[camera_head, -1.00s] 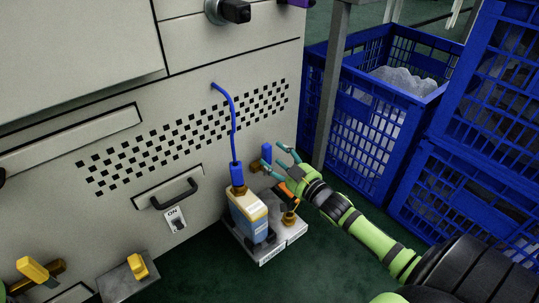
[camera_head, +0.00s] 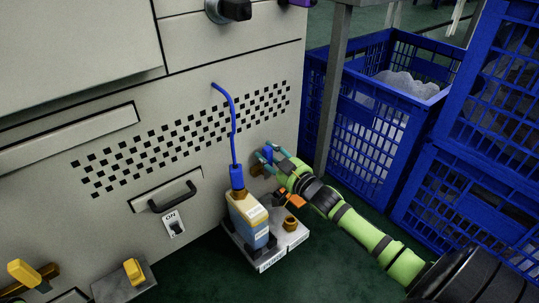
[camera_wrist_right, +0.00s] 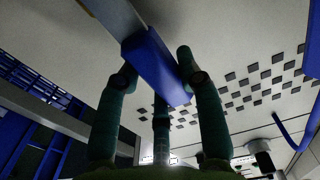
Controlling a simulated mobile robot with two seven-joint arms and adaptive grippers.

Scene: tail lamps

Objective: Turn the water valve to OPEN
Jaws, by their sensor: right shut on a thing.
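The water valve appears to be the small blue handle (camera_head: 268,153) on a brass-coloured fitting low on the right side of the pale cabinet panel. My right gripper (camera_head: 270,151) is at this handle, with its teal fingers around it and hiding part of it. In the right wrist view the blue handle (camera_wrist_right: 155,65) is a long flat bar between the fingers of the right gripper (camera_wrist_right: 157,75), which is shut on it. No OPEN marking can be read. My left gripper is not in view.
A bottle with a blue cap (camera_head: 248,220) stands on a grey tray (camera_head: 268,258), joined to the panel by a blue hose (camera_head: 232,120). Blue crates (camera_head: 365,125) and a grey post (camera_head: 330,95) stand at right. Yellow handles (camera_head: 133,271) and an ON switch (camera_head: 173,224) are at lower left.

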